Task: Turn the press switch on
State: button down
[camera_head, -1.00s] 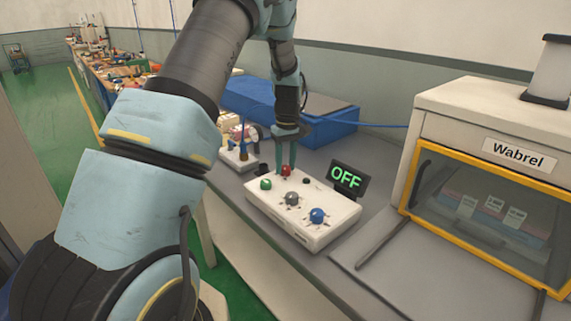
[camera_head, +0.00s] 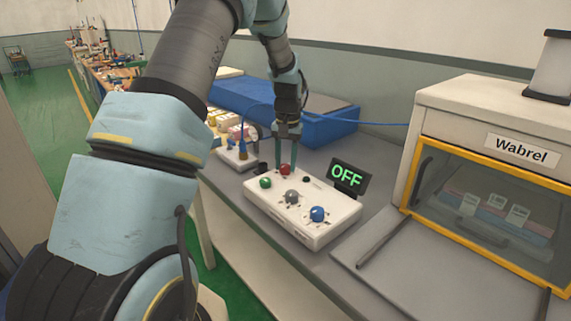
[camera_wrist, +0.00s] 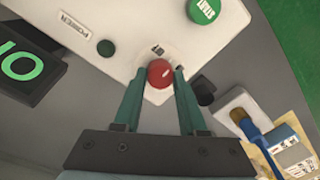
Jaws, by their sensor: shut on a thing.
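A white control box (camera_head: 275,209) stands on the grey bench with a small screen (camera_head: 347,176) reading "OFF" in green. A red knob (camera_head: 286,169) sits at its back edge; in the wrist view the red knob (camera_wrist: 161,73) shows a small white mark, beside a green "START" button (camera_wrist: 203,10) and a small dark button (camera_wrist: 105,47) near a "POWER" label. My gripper (camera_head: 287,160) points down at the red knob. In the wrist view its two teal fingers (camera_wrist: 161,76) are shut on the knob, one on each side.
Grey (camera_head: 292,196) and blue (camera_head: 317,214) knobs stand on the box's front part. A smaller device with a blue-handled tool (camera_head: 243,145) is on its left. A blue tray (camera_head: 335,128) lies behind. A white cabinet labelled "Wabrel" (camera_head: 480,105) stands at the right.

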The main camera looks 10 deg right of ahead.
aim_at(286, 166)
jog(key=m, duration=0.4)
jog(key=shift+m, duration=0.3)
jog(key=m, duration=0.4)
jog(key=shift+m, duration=0.3)
jog(key=shift+c, duration=2.3)
grip_release()
notch_tip(286, 166, up, 11)
jog(key=b, duration=0.2)
jog(key=shift+s, duration=0.25)
